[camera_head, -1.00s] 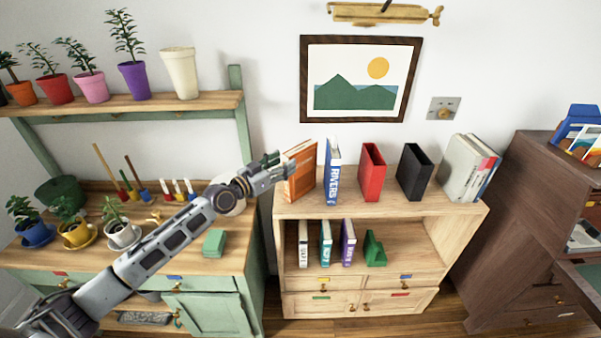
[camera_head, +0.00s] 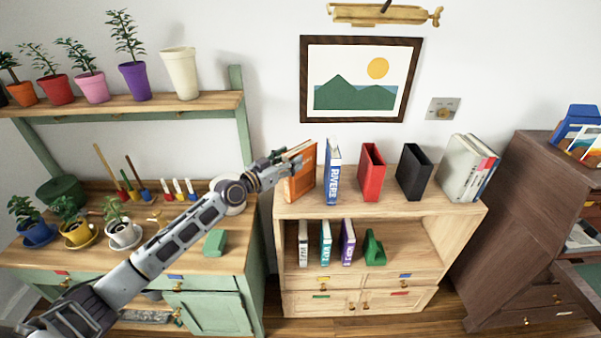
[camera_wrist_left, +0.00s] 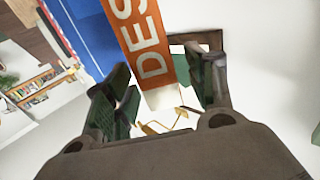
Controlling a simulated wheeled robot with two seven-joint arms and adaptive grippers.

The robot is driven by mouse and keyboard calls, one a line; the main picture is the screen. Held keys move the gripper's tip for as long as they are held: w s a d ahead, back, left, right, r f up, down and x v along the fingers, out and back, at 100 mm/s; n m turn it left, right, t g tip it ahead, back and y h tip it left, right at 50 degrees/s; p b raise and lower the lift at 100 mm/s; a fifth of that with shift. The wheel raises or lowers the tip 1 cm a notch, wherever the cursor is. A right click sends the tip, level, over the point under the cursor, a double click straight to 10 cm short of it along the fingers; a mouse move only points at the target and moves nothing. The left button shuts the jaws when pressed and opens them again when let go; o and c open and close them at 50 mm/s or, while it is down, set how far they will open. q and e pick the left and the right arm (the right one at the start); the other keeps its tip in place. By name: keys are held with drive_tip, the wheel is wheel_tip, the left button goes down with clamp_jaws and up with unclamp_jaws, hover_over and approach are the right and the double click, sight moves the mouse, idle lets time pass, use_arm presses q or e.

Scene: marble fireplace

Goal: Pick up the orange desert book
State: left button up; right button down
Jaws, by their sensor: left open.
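The orange desert book (camera_head: 302,173) stands at the left end of the top of the wooden bookcase. In the left wrist view its orange spine (camera_wrist_left: 150,45) shows the white letters "DES", with its lower end between the two fingers. My left gripper (camera_head: 286,161) is at the book's left side, near its upper part. In the left wrist view the gripper (camera_wrist_left: 160,95) is open, with one dark green finger pad on each side of the spine. I cannot tell whether either pad touches it. The right gripper is not in view.
The blue and white "Rivers" book (camera_head: 332,175) stands just right of the orange book. A red holder (camera_head: 371,172), a black holder (camera_head: 413,172) and grey books (camera_head: 462,168) stand farther right on the bookcase (camera_head: 350,206). The green workbench (camera_head: 150,262) with pots is at the left.

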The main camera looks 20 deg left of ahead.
sight(296, 155)
use_arm(q)
drive_tip(key=shift+x, duration=0.8)
drive_tip(key=shift+p+x, duration=0.3)
drive_tip(key=shift+x, duration=0.6)
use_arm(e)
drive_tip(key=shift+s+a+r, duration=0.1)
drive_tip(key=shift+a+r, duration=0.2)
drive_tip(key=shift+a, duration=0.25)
use_arm(q)
drive_tip(key=shift+c, duration=0.5)
clamp_jaws()
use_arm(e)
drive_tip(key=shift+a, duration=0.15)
use_arm(q)
drive_tip(key=shift+a+r, duration=0.1)
drive_tip(key=shift+r, duration=0.05)
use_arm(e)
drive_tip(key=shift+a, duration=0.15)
